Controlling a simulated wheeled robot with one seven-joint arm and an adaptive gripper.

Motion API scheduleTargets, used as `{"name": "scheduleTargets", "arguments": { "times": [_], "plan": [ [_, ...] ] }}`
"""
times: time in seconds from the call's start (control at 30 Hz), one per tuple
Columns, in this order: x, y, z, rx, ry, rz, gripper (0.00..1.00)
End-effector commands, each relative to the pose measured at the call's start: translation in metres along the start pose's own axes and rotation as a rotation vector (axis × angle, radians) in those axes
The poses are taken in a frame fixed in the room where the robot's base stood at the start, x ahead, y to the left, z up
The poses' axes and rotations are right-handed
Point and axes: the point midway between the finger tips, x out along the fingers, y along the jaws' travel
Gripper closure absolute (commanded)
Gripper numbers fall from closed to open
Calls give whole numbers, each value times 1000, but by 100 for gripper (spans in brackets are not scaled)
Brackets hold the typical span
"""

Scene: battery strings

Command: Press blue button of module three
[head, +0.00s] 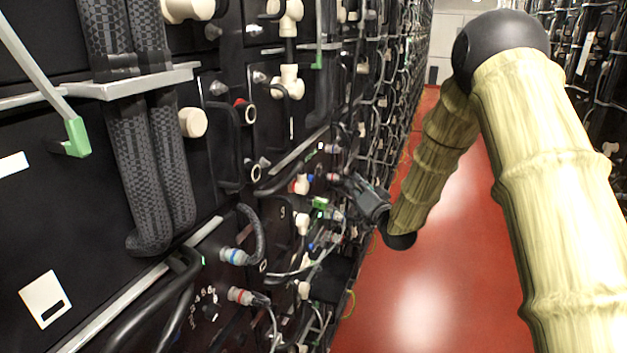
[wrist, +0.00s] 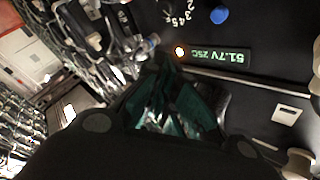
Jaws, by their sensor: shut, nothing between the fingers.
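In the wrist view a round blue button (wrist: 219,15) sits on a black module front at the top, next to a dial marked with numbers. In the head view my gripper (head: 352,187) is beside the rack's front, partway along the aisle. I cannot read which module number this is.
Cables and connectors stick out from the rack, including a blue-ringed connector (head: 235,256) and a red-ringed one (head: 240,296). A second rack (head: 600,70) lines the right side. The red aisle floor (head: 410,290) between is clear.

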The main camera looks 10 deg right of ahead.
Motion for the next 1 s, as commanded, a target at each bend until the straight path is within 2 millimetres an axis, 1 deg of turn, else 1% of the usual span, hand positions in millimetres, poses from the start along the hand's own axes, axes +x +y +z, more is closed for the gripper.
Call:
{"name": "scheduleTargets", "arguments": {
  "times": [0.17,0.7,1.0],
  "plan": [
    [6,-4,4,-1,-1,-1,100],
    [46,-33,35,0,0,-1,100],
    [59,-43,44,0,0,0,100]
  ]
}}
